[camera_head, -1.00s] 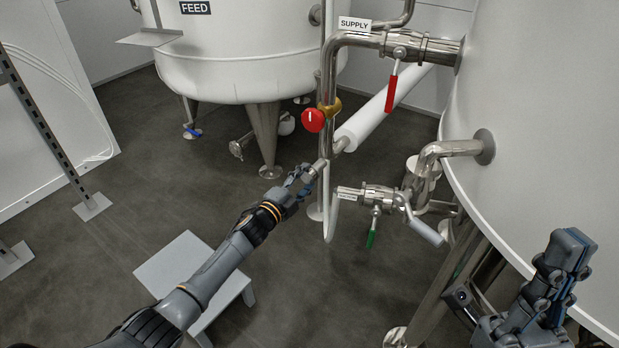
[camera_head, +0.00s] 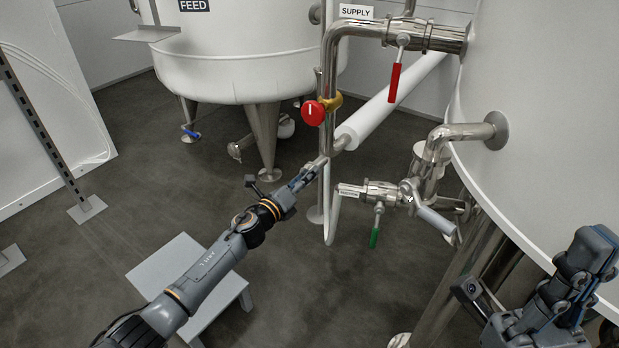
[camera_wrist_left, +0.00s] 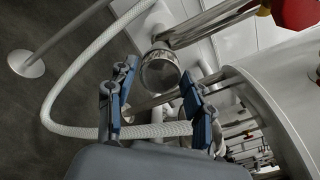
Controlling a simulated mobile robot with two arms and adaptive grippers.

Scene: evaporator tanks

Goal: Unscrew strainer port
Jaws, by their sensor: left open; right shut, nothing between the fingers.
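The strainer port (camera_head: 319,162) is a short metal branch angled down off the vertical pipe, left of the white insulated pipe. In the left wrist view its round metal end cap (camera_wrist_left: 160,72) faces me, between and just beyond the fingers. My left gripper (camera_head: 302,177) is open at the port's lower end, and its fingers partly hide it. In the left wrist view the gripper's two blue-padded fingers (camera_wrist_left: 160,98) stand apart with the cap ahead of them. I cannot tell whether they touch it. My right gripper (camera_head: 592,258) is shut and empty at the right edge.
A red-knobbed valve (camera_head: 314,112) sits above the port. A red-handled supply valve (camera_head: 394,82) and a green-handled valve (camera_head: 376,224) are to the right. A braided hose (camera_wrist_left: 72,80) loops beside the left gripper. A grey step stool (camera_head: 190,272) stands below my left arm.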

